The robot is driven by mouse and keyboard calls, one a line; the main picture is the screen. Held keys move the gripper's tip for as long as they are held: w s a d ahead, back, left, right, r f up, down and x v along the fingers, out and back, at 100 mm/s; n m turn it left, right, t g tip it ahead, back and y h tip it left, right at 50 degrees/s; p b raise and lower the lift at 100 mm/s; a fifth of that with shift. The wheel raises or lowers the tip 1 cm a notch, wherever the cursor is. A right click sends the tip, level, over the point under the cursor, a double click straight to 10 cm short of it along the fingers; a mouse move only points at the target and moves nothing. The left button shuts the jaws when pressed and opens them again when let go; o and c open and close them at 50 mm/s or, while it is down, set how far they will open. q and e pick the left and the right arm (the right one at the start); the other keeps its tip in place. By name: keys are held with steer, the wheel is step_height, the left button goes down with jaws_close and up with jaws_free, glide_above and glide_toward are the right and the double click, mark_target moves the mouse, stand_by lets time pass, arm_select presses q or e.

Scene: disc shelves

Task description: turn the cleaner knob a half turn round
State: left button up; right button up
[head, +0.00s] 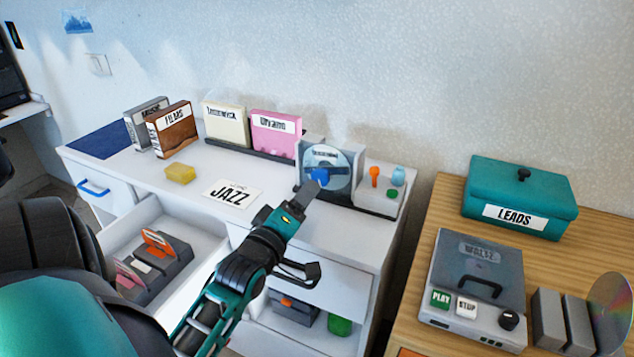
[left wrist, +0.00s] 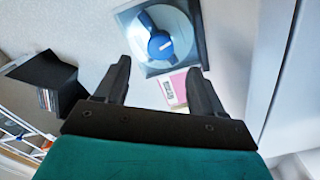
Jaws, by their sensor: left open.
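The cleaner (head: 342,192) is a grey upright unit at the right end of the white cabinet, with a silver disc (head: 338,158) on its front. The blue knob (head: 319,177) sits over the disc's middle, partly hidden by my left gripper in the head view. In the left wrist view the blue knob (left wrist: 160,46) shows whole, with a rounded end and a blue arm reaching up and left. My left gripper (left wrist: 160,82) is open and empty, its fingers pointing toward the knob and apart from it. My right gripper is not in view.
A small tray (head: 378,203) with orange, green and blue pieces stands right of the cleaner. A pink case (head: 275,135) and a cream case (head: 224,125) stand left of it. An open drawer (head: 200,243) lies below. A JAZZ card (head: 233,194) lies on top.

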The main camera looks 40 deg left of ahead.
mark_target(319, 179)
arm_select(q)
steer(key=x, duration=0.6)
steer(key=shift+w, duration=0.1)
steer(key=shift+w+a, duration=0.2)
steer(key=shift+w, duration=0.5)
